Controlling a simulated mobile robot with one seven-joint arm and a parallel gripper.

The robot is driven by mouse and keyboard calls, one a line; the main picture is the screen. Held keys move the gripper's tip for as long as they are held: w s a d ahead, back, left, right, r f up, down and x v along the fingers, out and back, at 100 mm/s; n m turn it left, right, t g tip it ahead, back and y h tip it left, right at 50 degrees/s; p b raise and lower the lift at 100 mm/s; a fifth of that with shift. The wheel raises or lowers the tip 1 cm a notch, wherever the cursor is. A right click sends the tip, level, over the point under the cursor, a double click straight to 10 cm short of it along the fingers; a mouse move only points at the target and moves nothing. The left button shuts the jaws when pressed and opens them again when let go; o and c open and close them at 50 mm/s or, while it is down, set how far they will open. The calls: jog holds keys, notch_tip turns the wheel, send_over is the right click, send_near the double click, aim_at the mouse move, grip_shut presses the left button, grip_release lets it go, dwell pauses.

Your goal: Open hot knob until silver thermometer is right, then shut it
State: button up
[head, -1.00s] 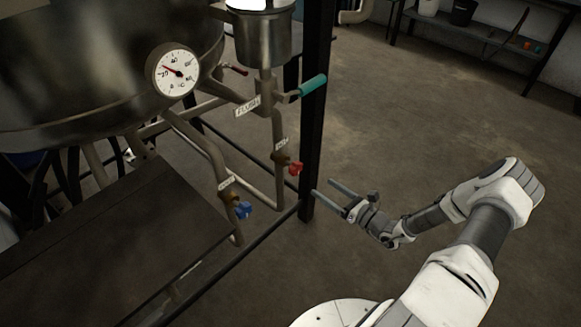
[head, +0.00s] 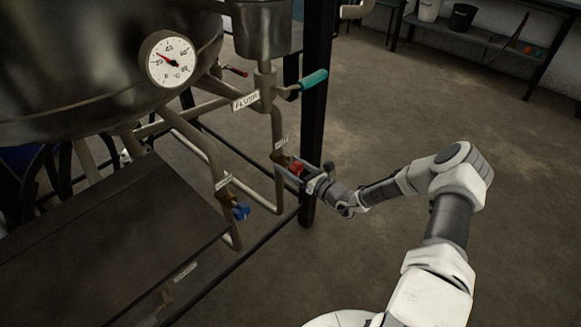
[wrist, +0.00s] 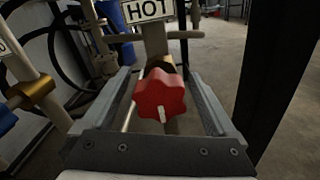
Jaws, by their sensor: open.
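The red hot knob (head: 297,169) sits on a brass valve on the right-hand pipe. In the wrist view the red star-shaped knob (wrist: 160,96) lies between the two open fingers, under a tag reading HOT (wrist: 148,10). My gripper (head: 292,172) is open around the knob, with a gap showing on each side in the wrist view. The silver-rimmed thermometer (head: 170,60) is a white dial on the big metal vessel. Its red needle points up and left, around the 20 to 40 marks; the exact reading is too small to tell.
A blue knob (head: 241,211) is on the pipe to the left. A teal lever (head: 313,79) is above, by the FLUSH tag (head: 246,101). A black post (head: 315,120) stands close to my gripper. Open floor lies to the right.

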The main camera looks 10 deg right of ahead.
jog(key=c, duration=1.4)
jog(key=shift+o, duration=0.2)
jog(key=shift+n+p, duration=0.35)
jog(key=shift+n, duration=0.05)
jog(key=n+p, duration=0.6)
jog(key=n, duration=0.4)
jog(key=shift+r, duration=0.1)
jog(key=n+p, duration=0.2)
jog(key=n, duration=0.3)
jog(key=n+p, duration=0.2)
jog(key=n, duration=0.3)
jog(key=shift+d, duration=0.1)
jog(key=shift+n+p, duration=0.3)
jog(key=shift+n, duration=0.1)
